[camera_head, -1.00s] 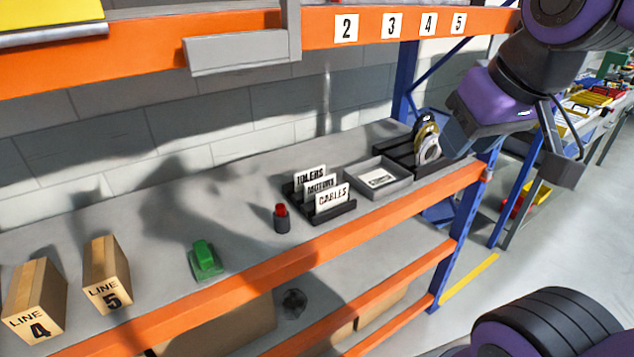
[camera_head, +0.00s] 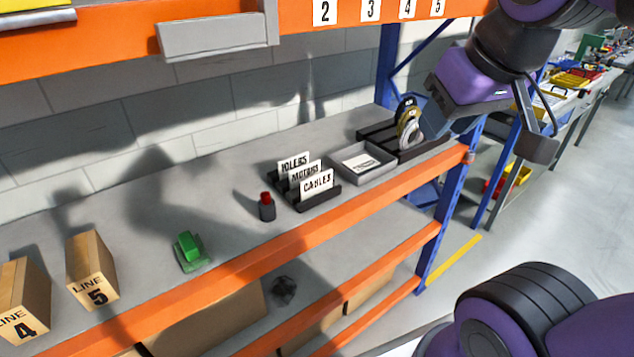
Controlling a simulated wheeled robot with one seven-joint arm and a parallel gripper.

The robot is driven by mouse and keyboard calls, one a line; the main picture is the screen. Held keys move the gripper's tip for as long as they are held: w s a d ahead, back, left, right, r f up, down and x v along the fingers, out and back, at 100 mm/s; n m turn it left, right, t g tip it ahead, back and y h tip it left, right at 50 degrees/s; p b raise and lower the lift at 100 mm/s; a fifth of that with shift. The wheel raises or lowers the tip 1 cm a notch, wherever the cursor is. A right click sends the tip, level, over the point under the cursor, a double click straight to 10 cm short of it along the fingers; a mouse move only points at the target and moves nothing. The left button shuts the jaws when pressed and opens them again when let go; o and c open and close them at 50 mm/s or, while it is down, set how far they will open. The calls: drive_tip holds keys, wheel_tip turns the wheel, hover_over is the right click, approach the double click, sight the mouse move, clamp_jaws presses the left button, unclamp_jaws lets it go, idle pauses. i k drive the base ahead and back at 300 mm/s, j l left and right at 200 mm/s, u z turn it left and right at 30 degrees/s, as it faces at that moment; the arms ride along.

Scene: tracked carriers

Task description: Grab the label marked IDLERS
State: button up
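The IDLERS label (camera_head: 293,161) is a white card with black letters, upright at the back of a small black slotted holder (camera_head: 322,200) on the grey shelf. The MOTORS label (camera_head: 305,174) stands in front of it and covers its lower part. The CABLES label (camera_head: 317,184) stands at the front of the holder. My gripper (camera_head: 458,118) is at the upper right, well right of the labels and apart from them. Its fingers do not show clearly. I see nothing held in it.
A grey tray (camera_head: 390,171) with a white card is right of the holder, beside a black rack (camera_head: 432,150) with rolls. A red-capped bottle (camera_head: 267,208) stands just left of the holder. A green object (camera_head: 189,251) and boxes sit farther left. An orange beam (camera_head: 300,14) runs above.

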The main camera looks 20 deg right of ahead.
sight(285, 165)
drive_tip(key=k+j+u, duration=0.15)
drive_tip(key=u, duration=0.2)
drive_tip(key=k+j+u, duration=0.1)
drive_tip(key=j+u, duration=0.3)
drive_tip(key=k+j+u, duration=0.1)
drive_tip(key=j+u, duration=0.25)
